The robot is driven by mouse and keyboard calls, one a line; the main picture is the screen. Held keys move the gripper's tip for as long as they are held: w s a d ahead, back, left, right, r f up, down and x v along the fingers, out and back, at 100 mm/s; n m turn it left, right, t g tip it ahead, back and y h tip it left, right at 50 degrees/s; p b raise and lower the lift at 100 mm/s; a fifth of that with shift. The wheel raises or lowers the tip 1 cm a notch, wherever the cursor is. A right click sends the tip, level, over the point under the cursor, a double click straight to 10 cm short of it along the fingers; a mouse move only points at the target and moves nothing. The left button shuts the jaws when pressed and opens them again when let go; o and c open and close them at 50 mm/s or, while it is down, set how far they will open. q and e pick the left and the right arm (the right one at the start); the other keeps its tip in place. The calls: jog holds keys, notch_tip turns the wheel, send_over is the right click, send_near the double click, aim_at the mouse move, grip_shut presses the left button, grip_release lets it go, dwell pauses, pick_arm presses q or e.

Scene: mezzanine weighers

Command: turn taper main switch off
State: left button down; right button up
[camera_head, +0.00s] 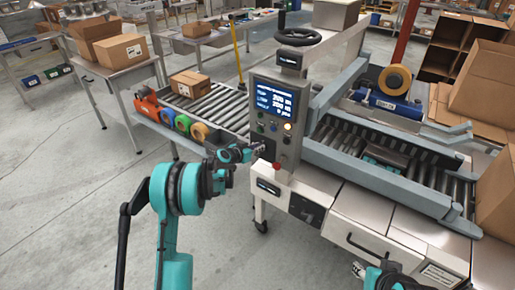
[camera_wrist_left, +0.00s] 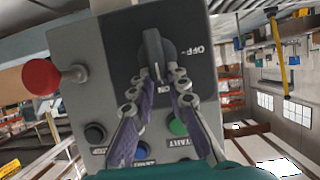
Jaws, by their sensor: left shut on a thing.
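The taper's grey control panel (camera_head: 257,120) stands at the near end of the machine, with a lit blue screen. In the left wrist view the black main switch knob (camera_wrist_left: 152,43) sits on a dark plate marked ON and OFF. Its handle lines up with the ON label; OFF is to the right. My left gripper (camera_wrist_left: 157,78) has its fingers on both sides of the handle and is shut on it. In the head view my left gripper (camera_head: 256,150) is at the panel's lower left and hides the knob. My right gripper (camera_head: 358,268) shows only partly at the bottom edge.
A red mushroom button (camera_wrist_left: 42,77), a black button (camera_wrist_left: 95,133) and a green button (camera_wrist_left: 178,127) are close to my left fingers. A roller conveyor (camera_head: 225,103) with a carton (camera_head: 190,84) runs behind my left arm. Open floor lies at left.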

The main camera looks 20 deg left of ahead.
pick_arm(q)
jog(key=shift+w+a+f+n+t+h+b, duration=0.15)
jog(key=shift+a+f+n+h+b, duration=0.35)
jog(key=shift+n+h+b, duration=1.25)
jog(key=shift+w+a+f+n+t+h+b, duration=0.15)
jog(key=shift+a+f+n+h+b, duration=0.5)
jog(key=shift+n, duration=2)
jog(key=shift+w+a+f+n+h+b, duration=0.35)
jog(key=shift+n+h+b, duration=1.1)
jog(key=shift+n, duration=0.75)
jog(key=shift+s+f, duration=0.1)
jog(key=c, duration=1.5)
grip_release()
